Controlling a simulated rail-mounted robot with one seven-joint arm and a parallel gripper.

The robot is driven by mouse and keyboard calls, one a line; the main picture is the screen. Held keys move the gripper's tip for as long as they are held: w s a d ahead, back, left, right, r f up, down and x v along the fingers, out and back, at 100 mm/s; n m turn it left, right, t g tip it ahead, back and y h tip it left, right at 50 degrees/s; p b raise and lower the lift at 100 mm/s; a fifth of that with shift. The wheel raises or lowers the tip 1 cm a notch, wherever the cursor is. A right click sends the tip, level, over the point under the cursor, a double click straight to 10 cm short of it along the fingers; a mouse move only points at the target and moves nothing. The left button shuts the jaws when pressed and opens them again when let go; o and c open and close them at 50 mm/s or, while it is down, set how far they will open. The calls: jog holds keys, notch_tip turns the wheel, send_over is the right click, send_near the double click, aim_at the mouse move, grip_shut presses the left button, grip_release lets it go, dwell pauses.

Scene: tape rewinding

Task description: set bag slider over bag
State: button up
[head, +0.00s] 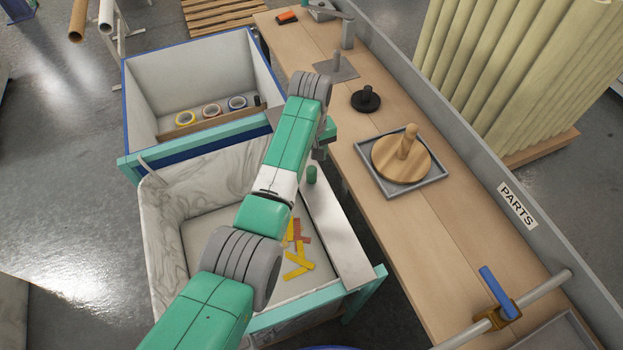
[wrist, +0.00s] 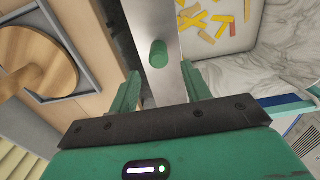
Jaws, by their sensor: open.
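The bag slider (head: 340,240) is a long flat grey metal plate with a green knob (head: 311,175). It lies along the right side of the bin, beside the bag's opening. The bag (head: 163,235) is a pale, creased liner in the teal-framed bin, with yellow and red strips inside. My gripper (wrist: 160,70) is open and empty. In the wrist view the green knob (wrist: 158,54) shows just beyond and between its fingertips, with no visible contact. The plate (wrist: 152,18) and bag (wrist: 285,45) show there too. In the head view my arm hides part of the bag.
A workbench (head: 455,260) runs along the right, with a round wooden piece with a handle (head: 402,158) on a grey tray and a black knobbed disc (head: 366,99). A second blue-edged bin (head: 148,100) behind holds tape rolls (head: 211,110).

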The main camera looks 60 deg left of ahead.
aim_at(311, 169)
notch_tip(311, 169, down, 8)
jog(key=shift+w+r+b, duration=0.1)
jog(key=shift+b, duration=0.65)
grip_shut()
jog(key=shift+r, duration=0.1)
